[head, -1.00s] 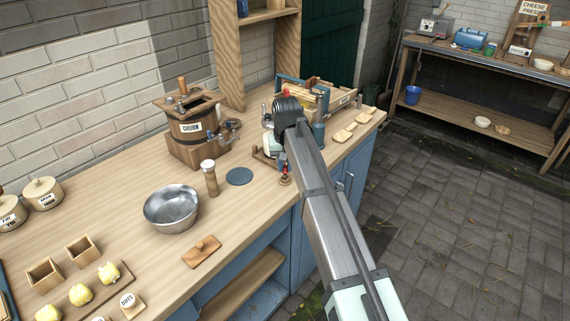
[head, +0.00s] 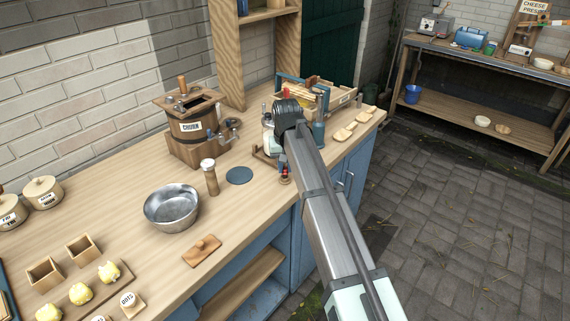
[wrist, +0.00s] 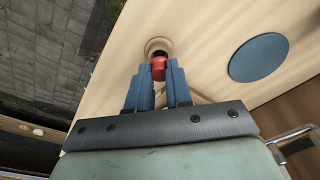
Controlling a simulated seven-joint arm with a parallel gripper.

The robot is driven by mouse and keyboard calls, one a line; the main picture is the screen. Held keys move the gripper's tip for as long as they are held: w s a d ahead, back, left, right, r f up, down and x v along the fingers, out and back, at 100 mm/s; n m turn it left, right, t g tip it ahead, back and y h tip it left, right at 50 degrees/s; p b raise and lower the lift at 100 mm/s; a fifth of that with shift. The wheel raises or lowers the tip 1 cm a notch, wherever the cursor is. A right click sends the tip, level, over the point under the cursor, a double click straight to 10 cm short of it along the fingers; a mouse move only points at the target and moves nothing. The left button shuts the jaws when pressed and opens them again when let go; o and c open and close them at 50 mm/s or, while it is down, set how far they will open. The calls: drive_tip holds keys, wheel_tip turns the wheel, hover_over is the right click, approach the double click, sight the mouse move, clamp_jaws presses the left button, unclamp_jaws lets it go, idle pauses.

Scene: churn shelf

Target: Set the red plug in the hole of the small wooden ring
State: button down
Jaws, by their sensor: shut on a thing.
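The red plug (wrist: 158,68) is between the fingertips of my gripper (wrist: 159,73), which is shut on it. The small wooden ring (wrist: 157,46) lies on the bench top right at the plug's far end in the wrist view. The plug's end overlaps the ring's near side there, and I cannot tell whether it is in the hole or just above it. In the head view the red plug (head: 285,170) shows small below my gripper, above the ring (head: 285,180) near the bench's front edge.
A flat blue disc (wrist: 258,57) lies on the bench beside the ring. A crate (head: 315,95) stands behind my arm. The bench edge drops to paving.

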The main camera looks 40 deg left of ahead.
drive_tip(key=shift+f, duration=0.85)
drive_tip(key=shift+r, duration=0.1)
idle(0.5)
drive_tip(key=c, duration=1)
unclamp_jaws()
drive_tip(key=c, duration=0.3)
drive_tip(key=shift+r, duration=0.1)
drive_tip(key=shift+c, duration=0.2)
drive_tip(key=shift+s+d+r, duration=0.15)
drive_tip(key=shift+r, duration=1.6)
drive_tip(key=shift+s+d+r, duration=0.15)
drive_tip(key=shift+r, duration=1.6)
